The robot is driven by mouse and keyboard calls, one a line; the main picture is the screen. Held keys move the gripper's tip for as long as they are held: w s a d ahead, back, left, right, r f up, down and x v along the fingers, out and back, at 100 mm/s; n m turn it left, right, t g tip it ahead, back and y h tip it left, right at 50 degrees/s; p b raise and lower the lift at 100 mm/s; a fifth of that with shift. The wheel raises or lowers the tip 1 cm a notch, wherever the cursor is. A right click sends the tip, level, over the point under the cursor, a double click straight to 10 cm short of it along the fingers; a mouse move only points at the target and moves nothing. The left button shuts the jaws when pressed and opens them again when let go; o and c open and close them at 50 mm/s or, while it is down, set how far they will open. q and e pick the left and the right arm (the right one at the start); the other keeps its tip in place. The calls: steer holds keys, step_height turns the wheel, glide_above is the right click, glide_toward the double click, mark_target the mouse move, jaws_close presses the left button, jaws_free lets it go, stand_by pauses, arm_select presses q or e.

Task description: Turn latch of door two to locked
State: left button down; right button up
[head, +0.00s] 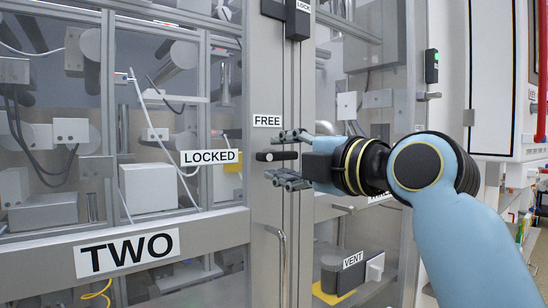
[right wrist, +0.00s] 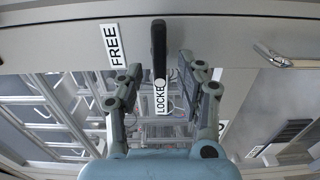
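Door two (head: 215,232) is a grey-framed glass door with a TWO sign (head: 127,252). Its black latch handle (head: 270,156) lies level on the upright frame, in line with the LOCKED label (head: 211,157) to its left. The FREE label (head: 267,121) is above it. My right gripper (head: 287,157) is open, one finger above and one below the handle. In the right wrist view the handle (right wrist: 159,48) shows between the spread fingers (right wrist: 158,82), with a gap on both sides; the LOCKED label (right wrist: 161,98) shows beyond. My left gripper is not in view.
A vertical door handle bar (head: 282,262) is below the latch. A black block (head: 298,20) sits on the frame above, near a LOCK label (head: 304,6). A VENT sign (head: 353,260) is at lower right. Equipment stands behind the glass.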

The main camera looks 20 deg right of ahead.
steer(key=v, duration=0.4)
steer(key=shift+s, duration=0.2)
